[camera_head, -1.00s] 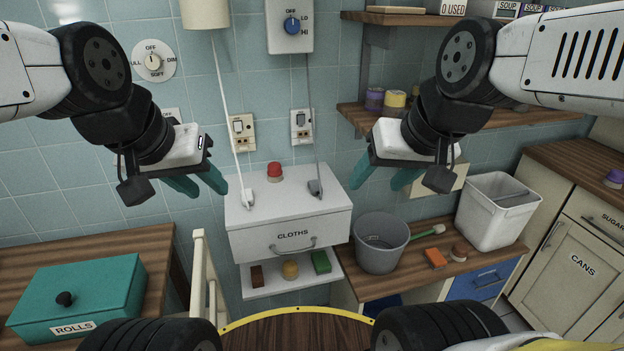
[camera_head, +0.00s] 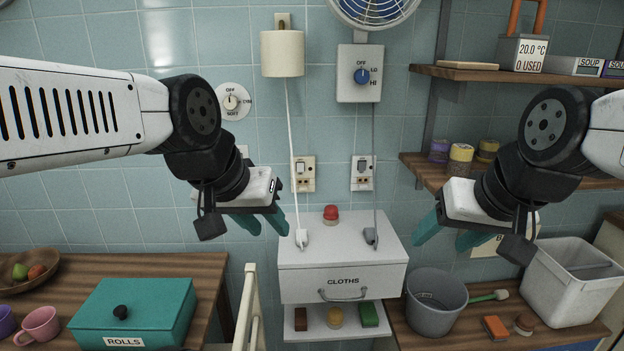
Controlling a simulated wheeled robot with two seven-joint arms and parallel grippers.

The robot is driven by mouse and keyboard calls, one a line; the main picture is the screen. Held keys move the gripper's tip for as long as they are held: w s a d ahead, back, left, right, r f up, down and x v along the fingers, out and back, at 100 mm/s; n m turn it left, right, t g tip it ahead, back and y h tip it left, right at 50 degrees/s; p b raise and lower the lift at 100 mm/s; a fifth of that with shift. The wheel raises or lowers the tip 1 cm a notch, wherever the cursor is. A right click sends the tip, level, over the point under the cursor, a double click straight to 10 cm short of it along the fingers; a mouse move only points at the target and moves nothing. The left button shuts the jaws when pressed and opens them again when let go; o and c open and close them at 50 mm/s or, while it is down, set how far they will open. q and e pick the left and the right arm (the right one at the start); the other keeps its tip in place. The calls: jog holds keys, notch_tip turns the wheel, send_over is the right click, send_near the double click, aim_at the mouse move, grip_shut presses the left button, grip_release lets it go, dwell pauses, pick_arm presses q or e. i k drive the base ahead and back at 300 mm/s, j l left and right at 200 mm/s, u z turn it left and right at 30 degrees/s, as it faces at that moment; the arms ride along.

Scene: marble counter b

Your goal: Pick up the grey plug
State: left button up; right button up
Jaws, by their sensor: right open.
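The grey plug (camera_head: 371,236) rests on top of the white CLOTHS cabinet (camera_head: 345,255), toward its right side. Its grey cord runs up to the fan's control box. A white plug (camera_head: 301,239) lies on the same top to the left, on a white cord from the lamp. My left gripper (camera_head: 266,226) is open and empty, left of the cabinet top and near the white plug. My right gripper (camera_head: 443,240) is open and empty, to the right of the grey plug and apart from it.
A red button (camera_head: 331,214) stands between the plugs. Two wall sockets with switches, left (camera_head: 303,173) and right (camera_head: 362,172), are above the cabinet. A grey bucket (camera_head: 435,302) stands to the right, and a teal ROLLS box (camera_head: 134,312) at the left. A wooden shelf (camera_head: 540,178) is at the right.

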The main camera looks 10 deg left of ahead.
aim_at(370, 235)
jog(key=i+l+u, duration=0.1)
jog(key=l+u, duration=0.8)
jog(key=i+l, duration=0.05)
jog(key=l, duration=0.05)
